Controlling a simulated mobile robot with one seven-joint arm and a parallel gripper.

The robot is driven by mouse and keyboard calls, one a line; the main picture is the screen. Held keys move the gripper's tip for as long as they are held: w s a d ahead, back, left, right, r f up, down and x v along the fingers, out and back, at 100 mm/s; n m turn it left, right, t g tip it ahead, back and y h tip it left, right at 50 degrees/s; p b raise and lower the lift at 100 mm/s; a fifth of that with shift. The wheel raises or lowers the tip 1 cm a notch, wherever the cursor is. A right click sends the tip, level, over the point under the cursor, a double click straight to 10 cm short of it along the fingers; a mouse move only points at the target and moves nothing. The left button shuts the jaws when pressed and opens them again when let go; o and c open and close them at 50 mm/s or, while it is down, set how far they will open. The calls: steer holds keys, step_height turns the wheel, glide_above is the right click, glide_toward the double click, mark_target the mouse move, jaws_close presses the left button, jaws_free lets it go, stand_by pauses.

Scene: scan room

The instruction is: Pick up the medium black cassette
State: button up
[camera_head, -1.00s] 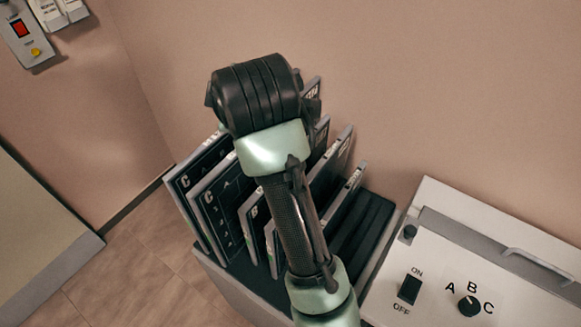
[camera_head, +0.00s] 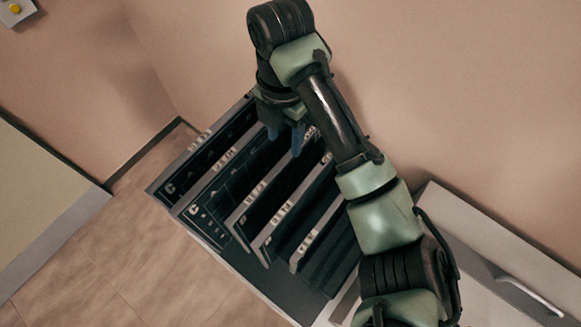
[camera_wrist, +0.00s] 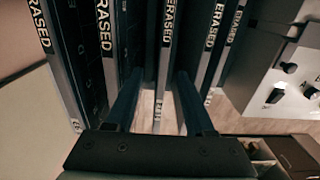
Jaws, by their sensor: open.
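Several black cassettes with pale label edges stand upright in a row in a rack (camera_head: 255,272). The third from the left, a medium cassette (camera_head: 258,190), also shows in the wrist view (camera_wrist: 167,28) with "ERASED" on its edge. My gripper (camera_head: 285,137) is open over the far part of the row, pointing down. In the wrist view its two blue fingers (camera_wrist: 157,75) are on either side of that third cassette, with gaps visible and no clear contact. The fingers partly hide the neighbouring cassettes, and my arm covers the right of the rack.
Larger cassettes (camera_head: 205,150) stand at the left of the row, close to one finger. A pale control box (camera_wrist: 285,75) with knobs is right of the rack. The wall (camera_head: 450,90) is close behind. Tiled floor (camera_head: 130,250) is clear at the left.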

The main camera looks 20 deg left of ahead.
mark_target(284, 158)
steer(key=f, duration=0.4)
steer(key=s+f+p, duration=0.1)
steer(key=f, duration=0.1)
steer(key=shift+f, duration=0.25)
steer(key=shift+w+f, duration=0.15)
steer(key=shift+f, duration=0.15)
steer(key=f+p, duration=0.1)
steer(key=f, duration=0.1)
steer(key=s+f+p, duration=0.1)
steer(key=f, duration=0.1)
steer(key=shift+w+f, duration=0.2)
steer(key=shift+f, duration=0.4)
jaws_close()
steer(key=shift+r, duration=0.15)
